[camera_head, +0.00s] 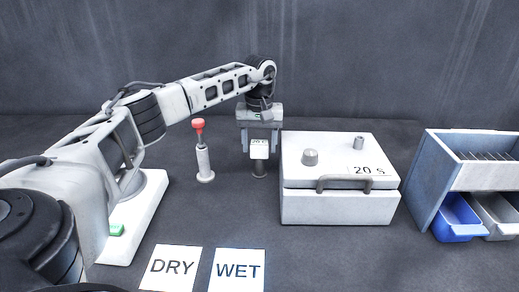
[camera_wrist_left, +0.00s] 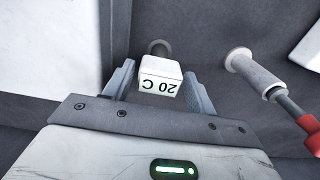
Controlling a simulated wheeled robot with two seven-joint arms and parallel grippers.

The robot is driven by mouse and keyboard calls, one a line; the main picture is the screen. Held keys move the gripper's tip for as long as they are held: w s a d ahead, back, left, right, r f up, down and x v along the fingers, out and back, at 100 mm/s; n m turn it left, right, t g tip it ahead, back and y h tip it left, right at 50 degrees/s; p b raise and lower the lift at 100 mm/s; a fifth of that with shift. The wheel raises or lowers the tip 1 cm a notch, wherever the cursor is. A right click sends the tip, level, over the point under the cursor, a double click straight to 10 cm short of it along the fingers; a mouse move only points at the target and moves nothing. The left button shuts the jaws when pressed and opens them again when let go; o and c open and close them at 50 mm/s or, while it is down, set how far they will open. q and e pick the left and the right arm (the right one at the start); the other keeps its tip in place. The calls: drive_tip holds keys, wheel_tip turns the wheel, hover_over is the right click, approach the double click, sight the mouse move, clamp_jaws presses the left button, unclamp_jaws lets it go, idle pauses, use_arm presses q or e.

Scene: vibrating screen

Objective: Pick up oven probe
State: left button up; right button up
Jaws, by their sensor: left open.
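The oven probe (camera_head: 259,150) is a small white block marked "20 C" on a short grey stem, standing upright just left of the white box. My left gripper (camera_head: 260,146) points down over it, open, with one finger on each side of the block. In the left wrist view the probe (camera_wrist_left: 160,82) sits between the two open fingers (camera_wrist_left: 159,70), with visible gaps beside it. Whether a finger touches it cannot be told. My right gripper is not in view.
A white box (camera_head: 300,207) marked "20 S" with a front handle stands close right of the probe. A red-topped post (camera_head: 204,164) stands to its left. DRY (camera_head: 170,268) and WET (camera_head: 237,270) cards lie in front. A bin rack (camera_head: 440,180) is at far right.

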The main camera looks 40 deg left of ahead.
sight(259, 158)
use_arm(q)
drive_tip(key=shift+f, duration=1.6)
drive_tip(key=c, duration=0.7)
drive_tip(key=shift+c, duration=0.2)
drive_tip(key=shift+r, duration=0.15)
